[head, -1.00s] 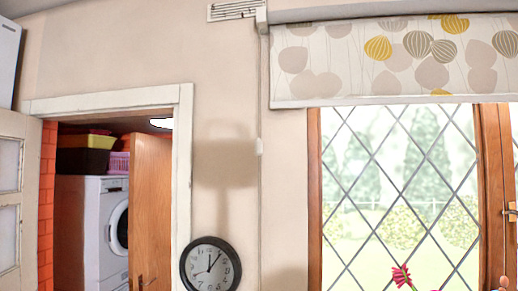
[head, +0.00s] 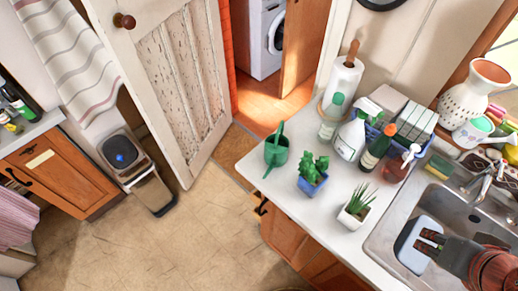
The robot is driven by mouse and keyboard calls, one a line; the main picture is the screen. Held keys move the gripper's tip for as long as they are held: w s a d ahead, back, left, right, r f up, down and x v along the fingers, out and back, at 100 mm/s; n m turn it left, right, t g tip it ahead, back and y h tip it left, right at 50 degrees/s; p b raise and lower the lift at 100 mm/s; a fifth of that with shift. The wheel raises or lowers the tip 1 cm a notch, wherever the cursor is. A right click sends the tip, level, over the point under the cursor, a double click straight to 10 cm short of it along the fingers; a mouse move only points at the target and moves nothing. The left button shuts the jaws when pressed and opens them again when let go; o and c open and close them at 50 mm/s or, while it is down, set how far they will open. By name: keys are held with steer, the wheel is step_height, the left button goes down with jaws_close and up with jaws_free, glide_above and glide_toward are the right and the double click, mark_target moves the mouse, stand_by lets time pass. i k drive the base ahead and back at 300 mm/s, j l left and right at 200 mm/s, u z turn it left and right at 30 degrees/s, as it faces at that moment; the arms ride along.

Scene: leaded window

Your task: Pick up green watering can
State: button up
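The green watering can (head: 277,152) stands at the left end of the white counter, near its edge. Its spout points down-left in the picture and its handle rises at the top. Nothing covers it. My gripper (head: 421,242) is at the lower right, over the sink and well to the right of the can. Its two dark fingers look apart, with nothing visible between them.
A cactus in a blue pot (head: 313,176) and a plant in a white pot (head: 355,207) stand between my gripper and the can. Several bottles, including a white one (head: 350,138), and a paper towel roll (head: 342,82) stand behind.

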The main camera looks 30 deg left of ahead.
mark_target(276, 146)
steer(key=u, duration=1.5)
